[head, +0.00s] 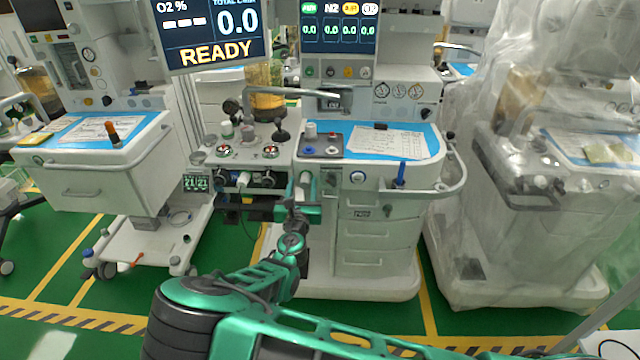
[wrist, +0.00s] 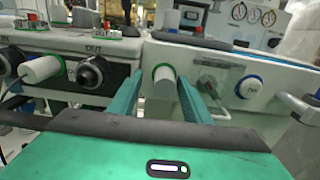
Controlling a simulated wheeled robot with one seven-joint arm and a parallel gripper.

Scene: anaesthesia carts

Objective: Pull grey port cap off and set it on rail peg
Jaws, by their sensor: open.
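A pale grey cylindrical cap (wrist: 163,80) with a green ring behind it sticks out of the machine's front face, in the middle of the wrist view. My gripper (wrist: 160,90) is open, with one finger on each side of this cap. Whether a fingertip touches it I cannot tell. In the head view my gripper (head: 308,191) is at the machine's front, partly covering the cap. I cannot clearly make out the rail peg. A blue upright piece (head: 400,172) stands by the right-hand rail (head: 440,191).
Black ports (wrist: 92,73) lie just left of my gripper. A blue-ringed round fitting (wrist: 249,87) and a grey connector (wrist: 207,83) lie right of it. A plastic-draped cart (head: 540,190) stands at the right, another cart (head: 90,175) at the left.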

